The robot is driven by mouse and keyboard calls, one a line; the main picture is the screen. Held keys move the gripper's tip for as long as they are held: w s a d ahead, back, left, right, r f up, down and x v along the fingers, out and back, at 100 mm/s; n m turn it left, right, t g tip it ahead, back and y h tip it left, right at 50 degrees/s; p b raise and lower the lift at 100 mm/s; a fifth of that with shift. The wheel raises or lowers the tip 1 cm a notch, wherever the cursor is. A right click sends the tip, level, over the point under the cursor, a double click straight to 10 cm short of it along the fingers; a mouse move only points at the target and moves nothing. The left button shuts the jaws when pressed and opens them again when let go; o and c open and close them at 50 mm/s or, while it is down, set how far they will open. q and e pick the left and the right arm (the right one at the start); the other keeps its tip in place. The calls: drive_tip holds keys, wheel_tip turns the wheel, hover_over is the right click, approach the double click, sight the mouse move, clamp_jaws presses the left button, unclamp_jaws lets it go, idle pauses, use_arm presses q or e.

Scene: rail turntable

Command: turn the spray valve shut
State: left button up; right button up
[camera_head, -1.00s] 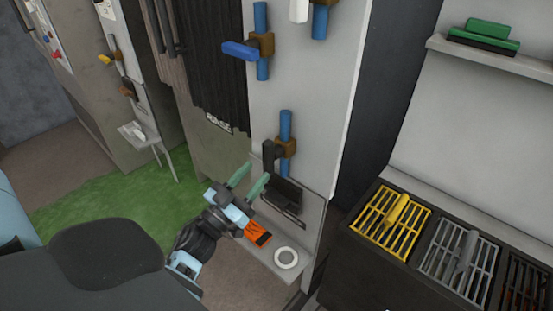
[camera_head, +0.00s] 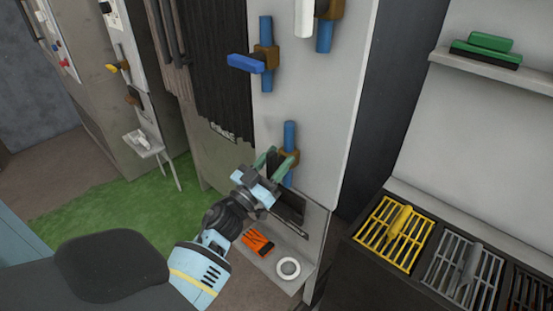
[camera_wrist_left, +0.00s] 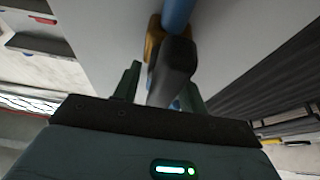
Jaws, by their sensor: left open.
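A lower valve has a brass body (camera_head: 291,158) on a blue pipe (camera_head: 289,133) on the pale panel. Its black lever (camera_wrist_left: 172,70) points toward the wrist camera and is mostly hidden by my gripper in the head view. My left gripper (camera_head: 277,162) is open at this lever. In the wrist view its green fingers (camera_wrist_left: 161,90) stand on either side of the lever, with no clear grip on it. Higher up is a valve with a blue lever (camera_head: 246,64) pointing left. A white-handled valve (camera_head: 304,18) is partly cut off at the top. No readable label tells which is the spray valve.
Below the valve, a small shelf (camera_head: 268,276) holds an orange tool (camera_head: 258,243) and a white ring (camera_head: 288,268). A dark strip curtain (camera_head: 222,90) hangs to the left. Grates, one yellow (camera_head: 397,238), lie on the right-hand counter.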

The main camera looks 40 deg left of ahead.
use_arm(q)
drive_tip(key=c, duration=0.9)
drive_tip(key=shift+o, duration=0.2)
